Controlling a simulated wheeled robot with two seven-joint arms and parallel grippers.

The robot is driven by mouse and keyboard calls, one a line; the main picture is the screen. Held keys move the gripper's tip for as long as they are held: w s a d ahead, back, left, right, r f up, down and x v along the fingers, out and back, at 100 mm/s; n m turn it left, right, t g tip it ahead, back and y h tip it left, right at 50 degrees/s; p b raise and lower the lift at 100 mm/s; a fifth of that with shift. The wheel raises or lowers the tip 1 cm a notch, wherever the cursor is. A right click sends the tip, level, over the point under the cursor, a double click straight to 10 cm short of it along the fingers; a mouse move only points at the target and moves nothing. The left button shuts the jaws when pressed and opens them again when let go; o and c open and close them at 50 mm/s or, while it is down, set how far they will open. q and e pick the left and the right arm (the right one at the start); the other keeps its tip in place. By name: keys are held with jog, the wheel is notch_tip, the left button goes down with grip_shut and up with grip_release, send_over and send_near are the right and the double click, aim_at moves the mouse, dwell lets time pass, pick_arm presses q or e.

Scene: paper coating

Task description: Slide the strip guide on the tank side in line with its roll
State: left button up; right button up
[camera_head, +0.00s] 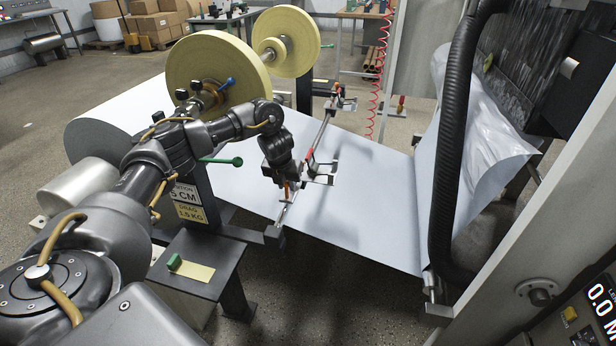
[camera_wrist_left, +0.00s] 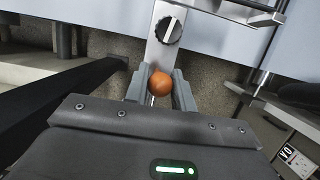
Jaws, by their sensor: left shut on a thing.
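My left gripper (camera_head: 284,190) reaches down over the near end of the guide rail (camera_head: 325,125), which runs across the pale sheet. In the left wrist view its two fingers (camera_wrist_left: 160,90) are shut around an orange ball knob (camera_wrist_left: 161,83). A black dial with a white pointer (camera_wrist_left: 168,29) sits just beyond the knob. A near strip guide (camera_head: 320,170) and a far one (camera_head: 338,103) are on the rail, the near one beside my gripper. Two yellow strip rolls, a near large one (camera_head: 205,68) and a far one (camera_head: 290,30), share a shaft. My right gripper is out of view.
The pale sheet (camera_head: 365,190) runs from a wide roll at left to the machine at right. A thick black hose (camera_head: 452,130) hangs in front of the machine. A green-knobbed lever (camera_head: 235,162) juts out near my arm. A small dark table (camera_head: 205,255) stands below it.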

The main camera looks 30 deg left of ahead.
pick_arm(q)
jog(key=shift+s+d+p, duration=0.25)
jog(key=shift+s+p, duration=0.4)
jog(key=shift+s, duration=0.05)
jog(key=shift+s+d+p, duration=0.25)
jog(key=shift+s+p, duration=0.35)
jog(key=shift+s, duration=0.15)
jog(key=shift+s+d+p, duration=0.25)
jog(key=shift+s+p, duration=0.4)
jog(key=shift+s, duration=0.05)
jog(key=o, duration=1)
jog(key=p+v, duration=0.4)
jog(key=p, duration=0.1)
jog(key=shift+r, duration=0.3)
